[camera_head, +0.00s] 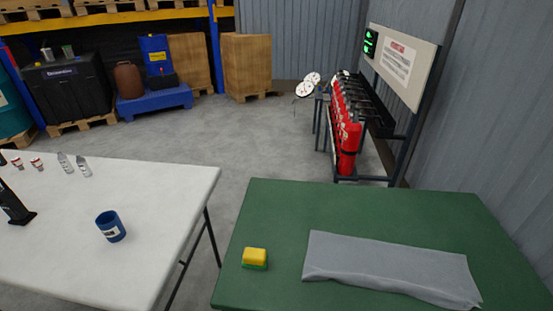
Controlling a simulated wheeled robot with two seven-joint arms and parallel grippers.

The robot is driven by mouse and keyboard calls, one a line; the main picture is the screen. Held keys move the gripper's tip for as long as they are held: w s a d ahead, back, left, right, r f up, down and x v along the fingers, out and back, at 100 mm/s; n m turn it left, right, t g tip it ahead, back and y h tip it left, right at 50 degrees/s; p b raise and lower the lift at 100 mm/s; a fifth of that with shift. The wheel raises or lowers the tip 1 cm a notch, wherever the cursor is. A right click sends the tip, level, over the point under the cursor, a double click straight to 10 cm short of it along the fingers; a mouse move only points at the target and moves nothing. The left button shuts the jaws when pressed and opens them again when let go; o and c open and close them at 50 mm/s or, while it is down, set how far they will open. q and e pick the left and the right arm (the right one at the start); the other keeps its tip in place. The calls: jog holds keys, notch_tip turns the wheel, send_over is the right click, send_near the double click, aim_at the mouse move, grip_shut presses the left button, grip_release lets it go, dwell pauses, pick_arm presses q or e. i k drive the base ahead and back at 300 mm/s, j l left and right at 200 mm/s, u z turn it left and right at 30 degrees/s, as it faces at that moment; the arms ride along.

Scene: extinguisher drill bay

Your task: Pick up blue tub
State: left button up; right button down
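The blue tub (110,227) stands upright on the white table (165,190) at the left, towards the table's right side. It is round and open at the top, with a pale label on its front. Nothing touches it. I see neither of my grippers in the head view.
A dark object (14,205) stands left of the tub, cut by the picture edge. Two clear bottles (75,164) and small red-and-white items stand behind. Right of a gap, a green table (380,208) bears a yellow-green sponge (255,258) and grey cloth (390,268).

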aim_at(112, 227)
jog(key=u, duration=1.55)
jog(key=i+j+z, duration=0.2)
jog(key=j+z, duration=0.2)
jog(key=i+j+z, duration=0.15)
jog(key=j+z, duration=0.25)
jog(key=j, duration=0.15)
jog(key=j+z, duration=0.35)
jog(key=j, duration=0.15)
jog(key=j+z, duration=0.4)
jog(key=j, duration=0.15)
jog(key=i, duration=0.05)
